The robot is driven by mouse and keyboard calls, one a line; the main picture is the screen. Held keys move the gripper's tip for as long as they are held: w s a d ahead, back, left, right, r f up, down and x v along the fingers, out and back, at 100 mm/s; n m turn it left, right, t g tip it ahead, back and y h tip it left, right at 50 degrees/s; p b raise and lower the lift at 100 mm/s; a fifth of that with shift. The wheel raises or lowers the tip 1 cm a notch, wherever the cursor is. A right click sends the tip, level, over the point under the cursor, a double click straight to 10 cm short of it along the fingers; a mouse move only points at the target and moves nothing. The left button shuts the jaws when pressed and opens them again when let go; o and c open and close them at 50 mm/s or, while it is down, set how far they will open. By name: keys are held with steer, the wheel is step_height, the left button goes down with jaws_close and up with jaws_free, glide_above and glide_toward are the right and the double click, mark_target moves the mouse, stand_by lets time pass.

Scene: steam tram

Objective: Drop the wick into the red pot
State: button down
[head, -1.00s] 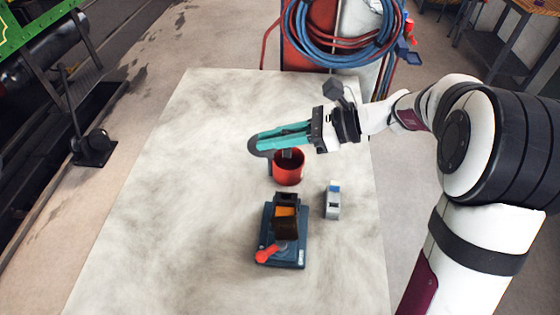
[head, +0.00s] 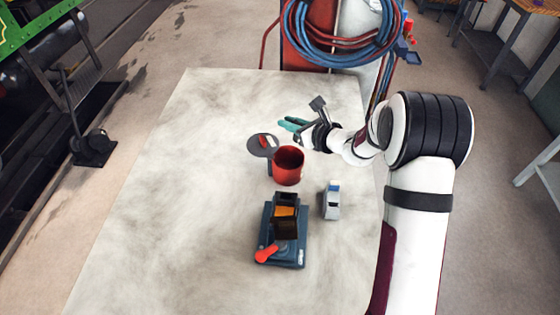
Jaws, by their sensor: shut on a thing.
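The red pot (head: 288,167) stands upright and open in the middle of the table, its inside dark. My gripper (head: 285,123) has teal fingers, pointing left, behind the pot in the head view and apart from it. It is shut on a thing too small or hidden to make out. I cannot identify the wick for certain. A dark grey disc (head: 255,149) sits at the pot's upper left, with a small red and white piece (head: 266,141) on it.
A blue-based device (head: 281,248) with an orange-brown block and red lever stands in front of the pot. A small grey dispenser-like object (head: 331,205) stands to its right. The table's left side (head: 170,180) is clear. Coiled blue and red hoses (head: 345,45) hang behind the table.

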step_height(320, 180, down, 4)
steer(key=shift+f, duration=0.15)
steer(key=c, duration=0.8)
jaws_free()
glide_toward(294, 136)
steer(key=shift+s+d+r, duration=0.25)
steer(key=shift+s+d, duration=0.75)
steer(key=shift+d, duration=0.2)
